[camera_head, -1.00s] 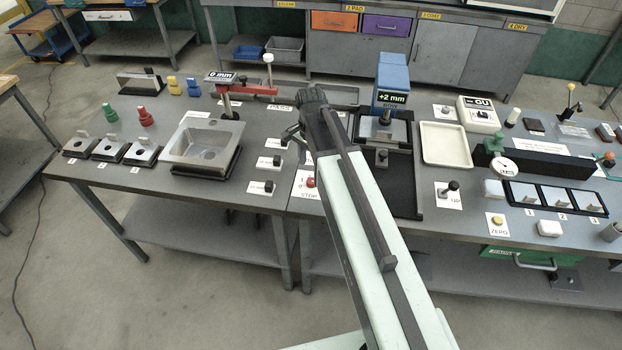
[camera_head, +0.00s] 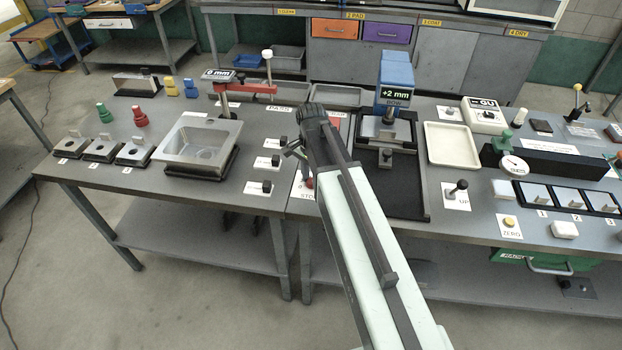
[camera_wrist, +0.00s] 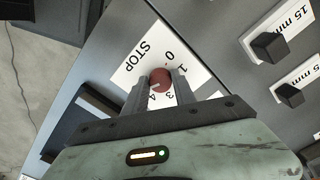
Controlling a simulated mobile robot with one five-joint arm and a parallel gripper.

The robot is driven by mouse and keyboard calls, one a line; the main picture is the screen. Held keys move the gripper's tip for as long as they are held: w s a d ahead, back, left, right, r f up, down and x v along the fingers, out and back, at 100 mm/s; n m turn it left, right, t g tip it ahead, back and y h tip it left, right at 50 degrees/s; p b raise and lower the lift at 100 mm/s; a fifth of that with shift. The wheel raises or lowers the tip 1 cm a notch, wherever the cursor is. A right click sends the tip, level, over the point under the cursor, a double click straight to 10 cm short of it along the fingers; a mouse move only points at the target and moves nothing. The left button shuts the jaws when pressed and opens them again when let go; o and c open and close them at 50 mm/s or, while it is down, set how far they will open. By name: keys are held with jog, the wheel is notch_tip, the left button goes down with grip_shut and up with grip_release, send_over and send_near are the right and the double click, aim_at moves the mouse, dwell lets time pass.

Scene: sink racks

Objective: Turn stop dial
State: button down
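The stop dial (camera_wrist: 160,77) is a small round red knob on a white card (camera_wrist: 133,66) marked STOP with numbers around it. A pale mark on the knob points to the lower left in the wrist view, near the 4. My gripper (camera_wrist: 161,82) is open, with one finger on each side of the knob; I see no clear contact. The right finger hides part of the number ring. In the head view my gripper (camera_head: 291,150) is above the table, and the red dial (camera_head: 308,183) shows just below it, partly hidden by my arm.
Black knobs on white cards (camera_head: 267,162) stand left of the dial. A metal basin (camera_head: 200,143) is farther left. A blue press (camera_head: 391,85) reading +2 mm and a white tray (camera_head: 453,144) are to the right. A red-armed gauge (camera_head: 240,88) stands behind.

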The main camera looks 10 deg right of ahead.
jog(key=shift+n, duration=0.3)
jog(key=n, duration=0.3)
jog(key=shift+d+n, duration=0.1)
jog(key=shift+n, duration=0.3)
jog(key=n, duration=0.9)
jog(key=shift+d, duration=0.1)
jog(key=n, duration=0.4)
jog(key=shift+n, duration=0.3)
jog(key=c, duration=1)
grip_release()
